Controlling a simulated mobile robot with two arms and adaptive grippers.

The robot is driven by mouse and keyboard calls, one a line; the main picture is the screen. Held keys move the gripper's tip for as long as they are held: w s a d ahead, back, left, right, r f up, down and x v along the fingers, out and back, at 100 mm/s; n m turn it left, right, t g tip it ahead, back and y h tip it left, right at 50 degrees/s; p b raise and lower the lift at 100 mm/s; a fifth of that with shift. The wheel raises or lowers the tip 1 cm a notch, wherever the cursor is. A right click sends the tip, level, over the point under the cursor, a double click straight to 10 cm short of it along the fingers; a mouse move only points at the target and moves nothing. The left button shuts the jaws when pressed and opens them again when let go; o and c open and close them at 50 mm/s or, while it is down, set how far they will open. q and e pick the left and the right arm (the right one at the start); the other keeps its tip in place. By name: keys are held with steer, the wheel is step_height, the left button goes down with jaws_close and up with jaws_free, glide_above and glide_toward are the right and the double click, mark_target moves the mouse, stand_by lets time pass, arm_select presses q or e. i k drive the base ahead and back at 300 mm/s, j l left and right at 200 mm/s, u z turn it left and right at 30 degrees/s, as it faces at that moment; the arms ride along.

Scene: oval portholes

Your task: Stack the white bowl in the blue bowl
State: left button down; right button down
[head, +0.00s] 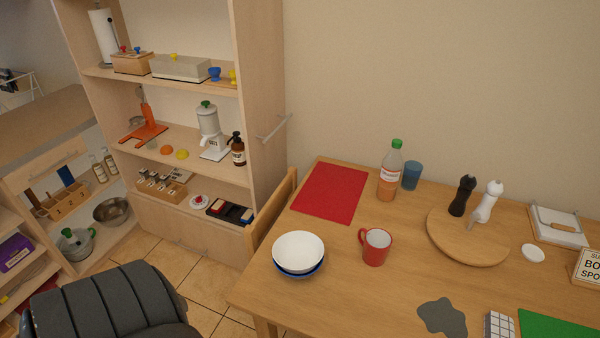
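The white bowl (298,249) sits upright inside the blue bowl (302,275) near the left front edge of the wooden table. Only the blue bowl's rim and lower side show beneath the white one; the rest of it is hidden. The white bowl looks level and empty. Neither of my grippers shows in the head view.
On the table (330,290), a red mug (375,247) stands just right of the bowls. A red mat (331,191), bottle (390,172), blue cup (411,175) and round board (450,243) lie farther back. A dark chair (110,305) is at lower left.

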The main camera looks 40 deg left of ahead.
mark_target(298, 251)
steer(key=j+z, duration=0.3)
steer(key=k+j+z, duration=0.25)
steer(key=j, duration=0.25)
steer(key=j+z, duration=0.3)
steer(key=j, duration=0.15)
